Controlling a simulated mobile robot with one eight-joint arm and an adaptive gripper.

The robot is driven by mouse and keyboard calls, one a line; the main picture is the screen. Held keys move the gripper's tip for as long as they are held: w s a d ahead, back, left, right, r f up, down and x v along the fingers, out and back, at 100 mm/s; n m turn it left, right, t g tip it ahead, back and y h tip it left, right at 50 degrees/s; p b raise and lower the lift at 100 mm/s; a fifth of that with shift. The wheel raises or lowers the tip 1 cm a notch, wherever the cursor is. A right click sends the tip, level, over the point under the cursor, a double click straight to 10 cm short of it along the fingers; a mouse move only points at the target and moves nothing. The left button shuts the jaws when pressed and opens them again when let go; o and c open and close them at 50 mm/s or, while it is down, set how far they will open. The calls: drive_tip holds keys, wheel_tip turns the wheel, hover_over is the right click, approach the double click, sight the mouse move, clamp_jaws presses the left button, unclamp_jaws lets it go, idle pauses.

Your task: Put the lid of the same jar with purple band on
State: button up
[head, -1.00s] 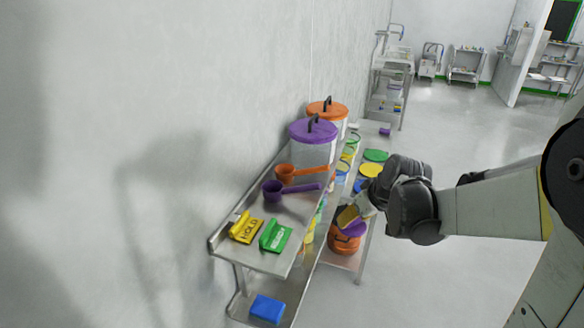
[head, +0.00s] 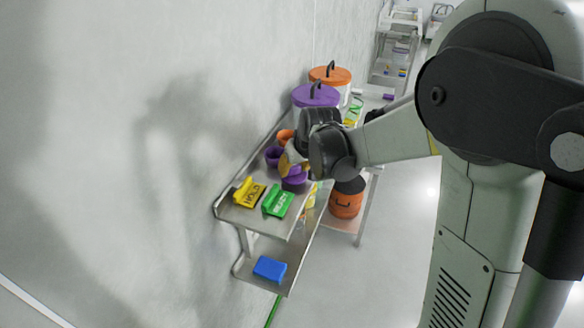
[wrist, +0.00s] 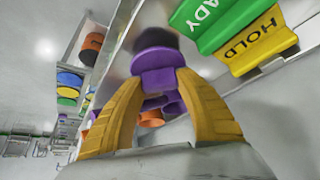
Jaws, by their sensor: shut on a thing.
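My gripper (head: 290,165) is shut on a purple piece (wrist: 158,72), which has a block-like part between the yellow fingers and a wider rounded part beyond it. I cannot tell for sure that it is a lid. It is over the upper steel shelf, near the green and yellow signs; I cannot tell if it touches the shelf. A large jar with a purple lid (head: 315,95) and black handle stands farther back, its body partly hidden by my gripper. I cannot make out a purple band on any jar.
A jar with an orange lid (head: 330,75) stands behind. A yellow HOLD sign (head: 248,192) and a green READY sign (head: 278,201) sit on the upper shelf (head: 228,210). Purple (head: 274,156) and orange scoops lie beyond. A blue block (head: 269,268) is on the lower shelf.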

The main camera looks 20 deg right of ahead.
drive_tip(key=shift+w+a+f, duration=0.3)
drive_tip(key=shift+a+f, duration=0.05)
drive_tip(key=shift+s+d, duration=0.1)
drive_tip(key=shift+d, duration=0.05)
drive_tip(key=shift+f, duration=0.1)
drive_tip(key=o, duration=0.8)
drive_tip(key=shift+c, duration=0.2)
